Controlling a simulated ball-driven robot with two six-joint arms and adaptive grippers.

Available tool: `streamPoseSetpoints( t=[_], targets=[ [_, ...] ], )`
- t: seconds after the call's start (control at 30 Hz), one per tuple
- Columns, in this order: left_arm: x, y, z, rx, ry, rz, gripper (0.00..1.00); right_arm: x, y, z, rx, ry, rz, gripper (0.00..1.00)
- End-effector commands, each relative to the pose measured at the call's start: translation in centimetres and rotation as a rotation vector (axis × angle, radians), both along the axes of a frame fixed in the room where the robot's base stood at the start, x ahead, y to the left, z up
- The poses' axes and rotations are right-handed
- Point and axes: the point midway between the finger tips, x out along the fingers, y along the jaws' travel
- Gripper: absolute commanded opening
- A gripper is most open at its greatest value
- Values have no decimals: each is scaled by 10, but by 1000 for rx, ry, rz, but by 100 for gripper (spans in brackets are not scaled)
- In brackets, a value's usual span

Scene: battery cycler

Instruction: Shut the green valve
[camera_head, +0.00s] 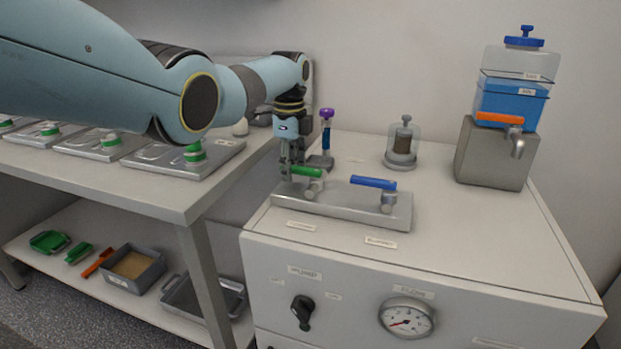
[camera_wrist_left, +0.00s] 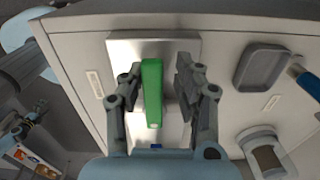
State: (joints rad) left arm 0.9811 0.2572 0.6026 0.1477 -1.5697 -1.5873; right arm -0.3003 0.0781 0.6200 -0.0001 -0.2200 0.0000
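The green valve handle (camera_head: 308,171) is on the left of a grey metal plate (camera_head: 340,207) on the white cabinet. It points to the right in the head view, lying along the plate. My left gripper (camera_head: 292,167) points down at it. In the left wrist view, the green handle (camera_wrist_left: 152,95) lies between the two parted fingers (camera_wrist_left: 158,76). The left-hand finger is very close to it; I cannot tell if it touches. A dark jointed part of mine (camera_wrist_left: 20,124), seemingly my right gripper, shows small at the left edge there.
A blue valve handle (camera_head: 373,183) stands just right on the same plate. A purple-topped tool (camera_head: 326,128) stands upright behind the gripper in a grey holder. A glass jar (camera_head: 403,146) is further back. A blue tank (camera_head: 508,103) stands at the right. The cabinet's front right top is clear.

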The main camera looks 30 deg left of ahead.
Motion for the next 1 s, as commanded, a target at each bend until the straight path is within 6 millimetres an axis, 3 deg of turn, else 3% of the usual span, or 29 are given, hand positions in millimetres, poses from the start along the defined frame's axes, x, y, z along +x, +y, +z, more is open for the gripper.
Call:
streamPoseSetpoints(
  t=[0.33,0.83,1.0],
  targets=[
    [0,0,6,0,1,0,34,1,-1,5,-1,-1,0,73],
    [3,1,72,0,1,0,34,8,-3,58,-3,-14,1,73],
    [3,1,82,0,2,0,34,9,-2,66,-3,-15,1,73]
  ],
)
